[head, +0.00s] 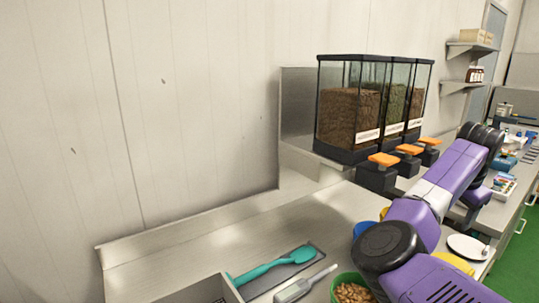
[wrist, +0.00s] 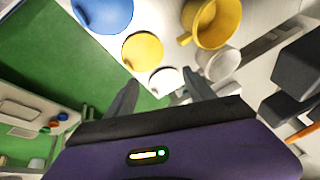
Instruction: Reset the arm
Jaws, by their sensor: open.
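My arm, purple with black joints, reaches across the right side of the head view. My gripper (wrist: 160,90) shows in the wrist view with its two dark fingers spread apart. It is open and I see nothing held. A small white round item (wrist: 166,80) appears between the fingertips in the picture, on the worktop beyond them. The gripper's fingers are hard to make out in the head view, where my arm hides part of the worktop.
Glass dispensers (head: 352,110) with orange levers stand by the wall. A green bowl of nuts (head: 352,291), a teal spatula (head: 272,265) and a white plate (head: 466,246) lie on the worktop. The wrist view shows a yellow cup (wrist: 212,22), white cup (wrist: 217,64) and blue round item (wrist: 103,12).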

